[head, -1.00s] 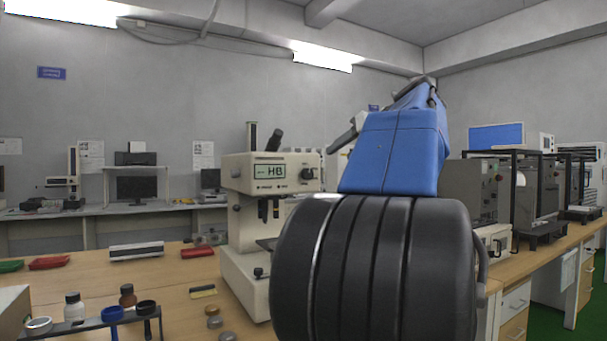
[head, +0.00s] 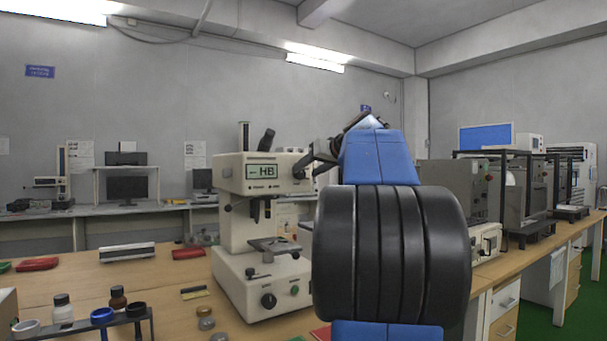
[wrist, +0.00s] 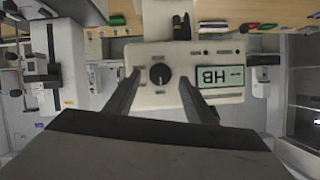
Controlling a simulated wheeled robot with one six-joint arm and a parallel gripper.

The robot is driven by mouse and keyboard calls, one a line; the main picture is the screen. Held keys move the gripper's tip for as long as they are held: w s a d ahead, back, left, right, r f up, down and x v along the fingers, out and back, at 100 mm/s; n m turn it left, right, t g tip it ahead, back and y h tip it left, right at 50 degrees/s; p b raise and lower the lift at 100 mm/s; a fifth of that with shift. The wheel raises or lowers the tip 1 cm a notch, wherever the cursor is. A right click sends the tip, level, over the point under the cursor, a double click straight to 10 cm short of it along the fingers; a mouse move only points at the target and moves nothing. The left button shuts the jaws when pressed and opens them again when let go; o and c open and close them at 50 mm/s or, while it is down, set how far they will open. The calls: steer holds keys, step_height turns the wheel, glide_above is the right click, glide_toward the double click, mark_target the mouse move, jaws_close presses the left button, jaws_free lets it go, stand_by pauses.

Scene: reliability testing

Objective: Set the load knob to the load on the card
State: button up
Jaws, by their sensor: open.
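A cream hardness tester (head: 240,232) stands on the wooden bench, with an "HB" display (head: 262,172) on its head. A round black knob (wrist: 160,75) sits on the front face beside that display, which reads upside down in the wrist view (wrist: 219,75). My gripper (wrist: 160,84) is open, with one finger on each side of the knob and gaps visible between. Whether the fingers reach down around the knob cannot be told. In the head view my gripper (head: 305,166) is at the right end of the tester's head and partly hides the knob. I cannot make out a load card.
A second dark knob (head: 268,300) and a green button (head: 294,290) are on the tester's base. A rack with bottles (head: 63,308) stands at the front left. Grey machines (head: 452,190) stand along the right bench. My arm blocks part of the view.

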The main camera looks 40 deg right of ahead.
mark_target(302, 174)
steer(key=shift+x, duration=1.65)
steer(key=c, duration=1.1)
steer(key=shift+o, duration=0.2)
steer(key=m+y, duration=0.1)
steer(key=m, duration=0.1)
steer(key=m+t+y, duration=0.1)
steer(key=m, duration=0.1)
steer(key=shift+d+f, duration=0.1)
steer(key=shift+d, duration=0.1)
steer(key=m+t+y, duration=0.1)
steer(key=m, duration=0.1)
steer(key=m+y, duration=0.1)
steer(key=m, duration=0.1)
steer(key=shift+d+f+t, duration=0.1)
steer(key=shift+f+t, duration=0.05)
steer(key=shift+t, duration=0.25)
steer(key=shift+m+y, duration=0.3)
steer(key=shift+m, duration=0.1)
